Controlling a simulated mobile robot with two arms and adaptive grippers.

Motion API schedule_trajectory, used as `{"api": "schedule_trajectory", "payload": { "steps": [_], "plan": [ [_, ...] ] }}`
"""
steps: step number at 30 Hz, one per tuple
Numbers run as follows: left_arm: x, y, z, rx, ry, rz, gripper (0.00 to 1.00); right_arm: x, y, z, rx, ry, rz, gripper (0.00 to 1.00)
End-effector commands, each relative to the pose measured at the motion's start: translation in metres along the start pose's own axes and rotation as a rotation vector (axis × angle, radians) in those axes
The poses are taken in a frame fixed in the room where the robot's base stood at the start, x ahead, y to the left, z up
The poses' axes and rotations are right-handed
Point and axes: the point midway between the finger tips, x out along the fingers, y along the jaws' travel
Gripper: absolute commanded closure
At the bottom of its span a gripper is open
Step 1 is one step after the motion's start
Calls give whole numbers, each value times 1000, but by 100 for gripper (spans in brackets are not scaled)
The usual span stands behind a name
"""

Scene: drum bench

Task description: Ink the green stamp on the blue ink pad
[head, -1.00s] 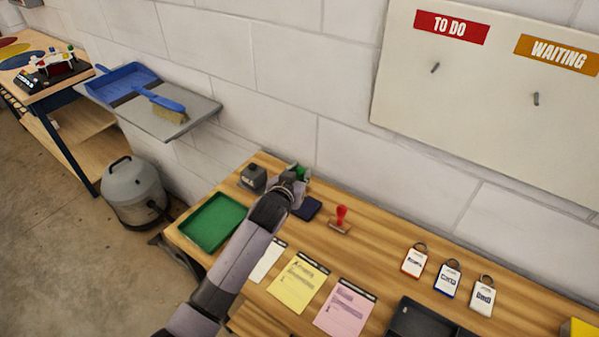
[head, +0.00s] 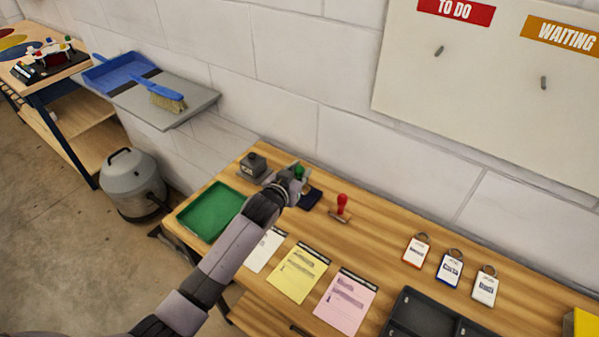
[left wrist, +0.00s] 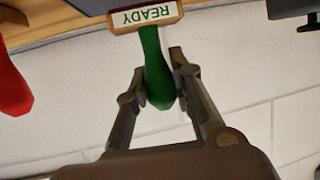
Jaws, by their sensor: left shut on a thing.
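The green stamp (head: 299,172) is at the back left of the bench, partly hidden by my left gripper (head: 292,183). In the left wrist view, my left gripper (left wrist: 160,88) is shut on the green handle of the stamp (left wrist: 153,60). The stamp's wooden base carries a READY label, upside down in that view. The dark blue ink pad (head: 311,198) lies just right of the gripper in the head view, partly covered by it. I cannot tell whether the stamp's base touches the pad. My right gripper is not in view.
A red stamp (head: 341,207) stands right of the pad. Paper sheets (head: 298,273), key tags (head: 450,267) and a black tray (head: 428,314) lie nearer or right. The wall is close behind.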

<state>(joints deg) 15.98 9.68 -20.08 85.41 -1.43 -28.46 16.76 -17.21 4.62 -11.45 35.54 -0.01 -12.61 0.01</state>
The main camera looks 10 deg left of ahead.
Motion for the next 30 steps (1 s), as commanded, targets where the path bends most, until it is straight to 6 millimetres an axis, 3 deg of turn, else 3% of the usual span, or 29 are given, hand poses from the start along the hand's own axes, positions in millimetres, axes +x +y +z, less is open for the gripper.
{"api": "schedule_trajectory", "payload": {
  "steps": [30],
  "plan": [
    [3, 0, 9, 0, 0, 0, 100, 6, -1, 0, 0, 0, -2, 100]
  ]
}}
